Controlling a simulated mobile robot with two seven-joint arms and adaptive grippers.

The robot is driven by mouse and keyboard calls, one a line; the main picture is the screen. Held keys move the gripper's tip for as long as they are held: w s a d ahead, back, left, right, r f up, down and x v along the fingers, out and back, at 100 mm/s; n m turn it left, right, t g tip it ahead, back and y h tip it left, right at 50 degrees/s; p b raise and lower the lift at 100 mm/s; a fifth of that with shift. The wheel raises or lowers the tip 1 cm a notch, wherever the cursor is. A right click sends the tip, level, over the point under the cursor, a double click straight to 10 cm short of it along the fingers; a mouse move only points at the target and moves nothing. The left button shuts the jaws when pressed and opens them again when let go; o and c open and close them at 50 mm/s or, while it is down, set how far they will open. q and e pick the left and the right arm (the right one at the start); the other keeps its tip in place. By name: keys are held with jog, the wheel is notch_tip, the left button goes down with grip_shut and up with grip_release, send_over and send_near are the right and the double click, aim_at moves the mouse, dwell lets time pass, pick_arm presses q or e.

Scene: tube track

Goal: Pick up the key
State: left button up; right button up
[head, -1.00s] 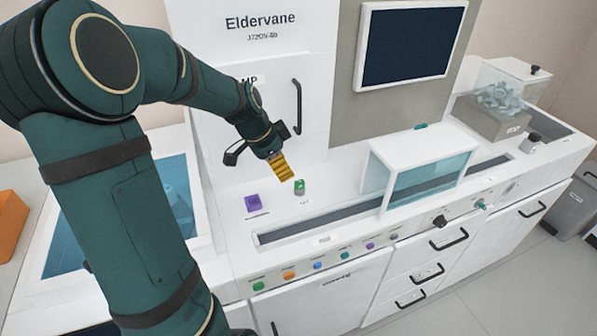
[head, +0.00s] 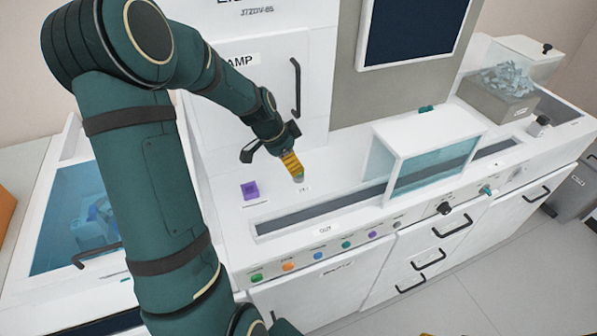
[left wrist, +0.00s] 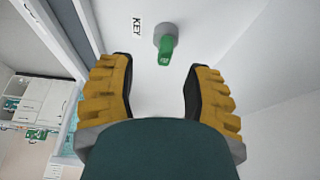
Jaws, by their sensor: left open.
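The key is green and stands in a round grey holder on the white counter. In the head view my left gripper (head: 292,164), with yellow fingers, points down at the key's spot and mostly hides the key and holder (head: 299,179). My left gripper (left wrist: 158,68) is open with nothing between its fingers. I cannot make out my right gripper.
A purple block (head: 250,190) sits left of the key. A long dark slot (head: 320,211) runs in front, under a white, glass-fronted cover (head: 432,165). A white panel with a black handle (head: 296,88) rises behind. Coloured buttons (head: 318,256) line the front edge.

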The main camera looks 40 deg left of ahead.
pick_arm(q)
jog(key=x, duration=0.5)
jog(key=shift+w+a, duration=0.2)
jog(key=shift+w, duration=0.15)
grip_shut()
